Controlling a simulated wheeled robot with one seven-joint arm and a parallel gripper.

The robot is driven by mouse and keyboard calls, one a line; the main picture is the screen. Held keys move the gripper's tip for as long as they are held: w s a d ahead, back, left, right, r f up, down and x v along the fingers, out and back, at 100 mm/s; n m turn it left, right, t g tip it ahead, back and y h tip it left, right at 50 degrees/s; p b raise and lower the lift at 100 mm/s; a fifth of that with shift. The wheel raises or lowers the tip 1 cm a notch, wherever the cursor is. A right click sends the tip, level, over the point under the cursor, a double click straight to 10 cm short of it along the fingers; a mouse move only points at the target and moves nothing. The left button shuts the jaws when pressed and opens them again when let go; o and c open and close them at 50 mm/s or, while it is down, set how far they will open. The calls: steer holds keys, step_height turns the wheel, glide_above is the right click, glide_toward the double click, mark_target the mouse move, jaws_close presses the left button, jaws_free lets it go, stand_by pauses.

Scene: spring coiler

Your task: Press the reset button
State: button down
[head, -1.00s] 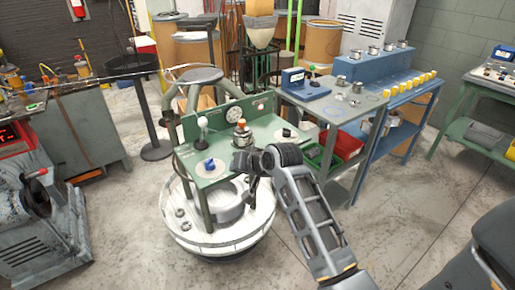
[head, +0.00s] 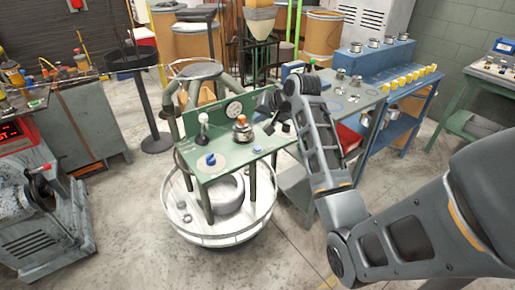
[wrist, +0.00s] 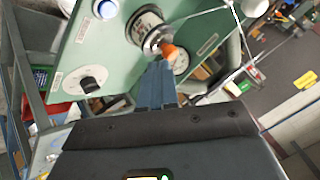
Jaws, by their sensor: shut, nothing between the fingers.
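A green control bench (head: 232,170) stands in the middle of the head view. In the wrist view a blue button in a pale ring (wrist: 105,9) is at the top, between the black dial (wrist: 92,84) and the cylinder. I cannot read which control is marked reset. My gripper (head: 270,127) is over the right part of the bench. In the wrist view its fingers (wrist: 162,68) are shut and empty, pointing toward the cylinder, apart from the button.
A blue bench with yellow parts (head: 415,80) stands right. A grey machine (head: 45,225) is at left, with open floor between.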

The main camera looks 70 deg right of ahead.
steer(key=b, duration=0.7)
glide_above(260, 149)
step_height(260, 149, down, 7)
steer(key=shift+r, duration=0.1)
steer(key=shift+f, duration=1)
steer(key=shift+f, duration=0.15)
stand_by(0.7)
steer(key=shift+f, duration=0.25)
steer(key=shift+f, duration=0.4)
stand_by(0.9)
steer(key=shift+r+p, duration=0.85)
steer(key=shift+p, duration=0.15)
